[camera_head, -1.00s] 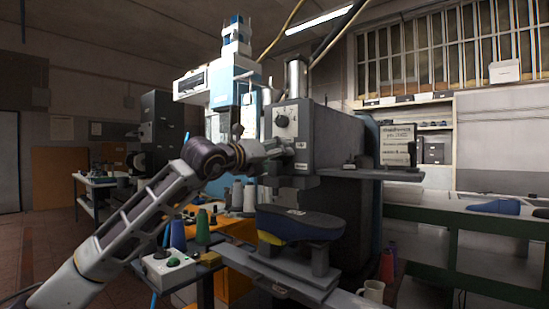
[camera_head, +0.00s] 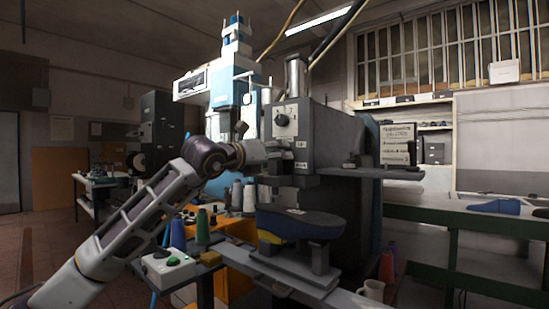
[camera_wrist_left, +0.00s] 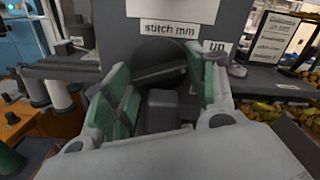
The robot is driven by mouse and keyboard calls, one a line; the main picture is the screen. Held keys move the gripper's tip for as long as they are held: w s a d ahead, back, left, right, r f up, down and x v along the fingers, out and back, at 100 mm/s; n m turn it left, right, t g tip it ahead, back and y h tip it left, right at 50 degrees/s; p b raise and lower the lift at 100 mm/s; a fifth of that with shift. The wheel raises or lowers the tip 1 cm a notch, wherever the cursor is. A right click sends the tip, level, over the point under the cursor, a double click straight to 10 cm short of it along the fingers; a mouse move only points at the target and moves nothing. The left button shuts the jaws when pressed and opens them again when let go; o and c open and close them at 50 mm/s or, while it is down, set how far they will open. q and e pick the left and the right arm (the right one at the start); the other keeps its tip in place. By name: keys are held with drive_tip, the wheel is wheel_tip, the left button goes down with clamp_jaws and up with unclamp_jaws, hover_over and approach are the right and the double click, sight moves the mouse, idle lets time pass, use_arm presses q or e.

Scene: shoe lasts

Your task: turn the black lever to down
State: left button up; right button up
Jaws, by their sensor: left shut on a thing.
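The black lever (camera_wrist_left: 163,105) is in the left wrist view, in front of a dark round hub below the "stitch mm" label. An "up" label (camera_wrist_left: 214,47) is to its right. My left gripper (camera_wrist_left: 162,82) has its green-padded fingers on either side of the lever and is shut on it. In the head view, my left gripper (camera_head: 272,152) is at the front of the grey machine head (camera_head: 325,135), below a small dial (camera_head: 282,120). The lever cannot be made out there. My right gripper is in neither view.
Thread cones (camera_head: 203,225) and a control box with buttons (camera_head: 167,268) are at the lower left. A white mug (camera_head: 373,290) stands at the lower right.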

use_arm(q)
drive_tip(key=shift+m, duration=2)
drive_tip(key=o, duration=1)
drive_tip(key=shift+s+a, duration=0.1)
drive_tip(key=shift+v, duration=5.9)
